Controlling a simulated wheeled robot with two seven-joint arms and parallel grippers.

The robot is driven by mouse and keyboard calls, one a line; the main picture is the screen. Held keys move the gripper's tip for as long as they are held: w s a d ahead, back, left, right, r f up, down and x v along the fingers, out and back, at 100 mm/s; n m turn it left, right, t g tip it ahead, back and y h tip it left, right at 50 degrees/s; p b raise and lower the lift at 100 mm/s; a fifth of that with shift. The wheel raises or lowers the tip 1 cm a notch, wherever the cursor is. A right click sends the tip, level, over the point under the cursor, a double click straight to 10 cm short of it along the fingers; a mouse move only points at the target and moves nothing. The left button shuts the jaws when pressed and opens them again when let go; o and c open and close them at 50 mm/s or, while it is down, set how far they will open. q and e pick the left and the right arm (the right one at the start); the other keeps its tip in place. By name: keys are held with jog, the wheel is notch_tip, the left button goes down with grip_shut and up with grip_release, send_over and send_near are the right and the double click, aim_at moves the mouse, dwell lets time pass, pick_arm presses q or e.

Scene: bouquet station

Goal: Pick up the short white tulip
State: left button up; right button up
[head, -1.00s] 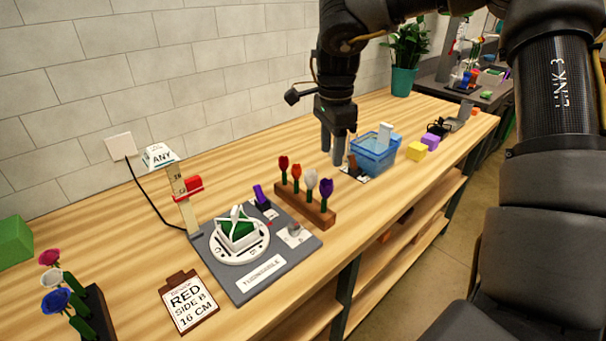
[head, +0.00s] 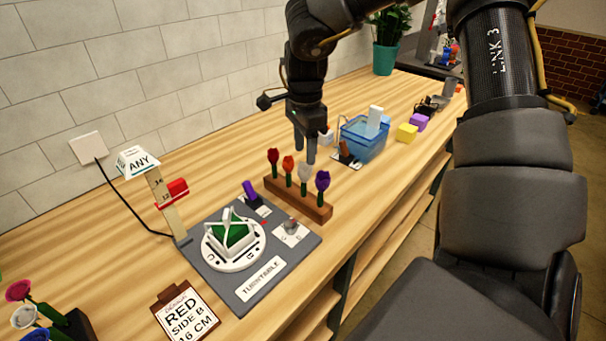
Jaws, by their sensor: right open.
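A white tulip (head: 305,172) stands upright in a brown wooden block (head: 300,203), between an orange-red tulip (head: 288,164) and a purple tulip (head: 322,181); a dark red tulip (head: 273,157) is at the left end. Another white tulip (head: 25,316) is at the lower left, between a pink and a blue one. My right gripper (head: 305,155) is open and empty, pointing down just above or behind the white tulip in the wooden block. I cannot tell whether it touches the bloom. My left gripper is not in view.
The grey turntable board (head: 245,297) with a white and green piece lies in front of the block. A height gauge (head: 161,200) stands left, beside a sign card (head: 186,315). A blue bin (head: 364,140) and yellow (head: 407,132) and purple blocks are behind right.

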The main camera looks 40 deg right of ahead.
aim_at(304, 164)
jog(key=shift+s+a+f, duration=0.1)
jog(key=shift+s, duration=0.05)
notch_tip(304, 164, down, 5)
jog(key=shift+p, duration=1)
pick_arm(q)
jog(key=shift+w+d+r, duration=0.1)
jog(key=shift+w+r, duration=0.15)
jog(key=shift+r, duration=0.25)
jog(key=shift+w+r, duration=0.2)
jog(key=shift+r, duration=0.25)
pick_arm(e)
jog(key=shift+a, duration=0.1)
jog(key=shift+c, duration=0.4)
jog(key=c, duration=0.4)
